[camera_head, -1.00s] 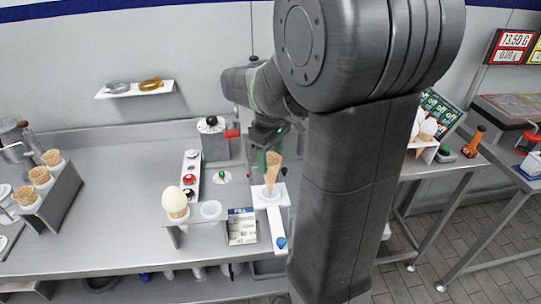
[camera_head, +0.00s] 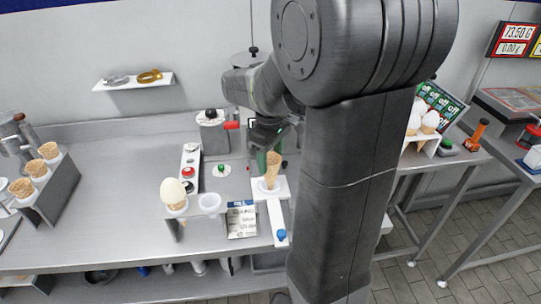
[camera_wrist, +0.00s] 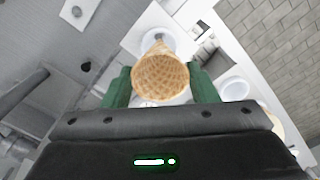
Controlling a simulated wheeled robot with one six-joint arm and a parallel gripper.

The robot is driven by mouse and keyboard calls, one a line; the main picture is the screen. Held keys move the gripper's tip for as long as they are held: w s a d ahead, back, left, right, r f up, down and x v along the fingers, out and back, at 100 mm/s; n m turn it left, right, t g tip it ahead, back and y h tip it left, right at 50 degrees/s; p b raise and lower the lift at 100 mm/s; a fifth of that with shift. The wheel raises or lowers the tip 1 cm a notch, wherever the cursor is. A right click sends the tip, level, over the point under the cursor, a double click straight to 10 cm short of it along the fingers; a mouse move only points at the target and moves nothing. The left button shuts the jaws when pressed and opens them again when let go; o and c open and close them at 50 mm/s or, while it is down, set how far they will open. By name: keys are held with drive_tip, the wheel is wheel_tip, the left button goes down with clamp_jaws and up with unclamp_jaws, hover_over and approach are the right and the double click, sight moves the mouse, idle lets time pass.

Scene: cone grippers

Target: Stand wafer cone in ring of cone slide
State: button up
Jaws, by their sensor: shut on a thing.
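The wafer cone (camera_head: 272,170) is upright, wide mouth up and tip down, at the white ring of the cone slide (camera_head: 276,212). In the wrist view I look down on the mouth of the cone (camera_wrist: 160,78), between the two green fingers of my gripper (camera_wrist: 160,88). The ring shows beyond the cone in the wrist view (camera_wrist: 148,40). I cannot tell whether the tip touches the slide. The slide has a blue knob at its front end.
Left of the slide stand a price card (camera_head: 241,221), an empty white ring holder (camera_head: 210,203) and a cone with a pale scoop (camera_head: 173,194). A rack with several cones (camera_head: 62,192) is at far left.

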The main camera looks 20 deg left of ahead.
sight(271, 171)
drive_tip(key=shift+f+b, duration=1.8)
drive_tip(key=shift+f, duration=1.05)
drive_tip(key=o, duration=0.8)
drive_tip(key=shift+c, duration=0.2)
drive_tip(key=shift+r, duration=0.1)
wheel_tip(271, 171, up, 14)
drive_tip(key=shift+f, duration=0.15)
drive_tip(key=shift+f, duration=0.1)
wheel_tip(271, 171, down, 13)
drive_tip(key=shift+r+p, duration=0.1)
drive_tip(key=shift+p, duration=0.25)
drive_tip(key=shift+r, duration=0.15)
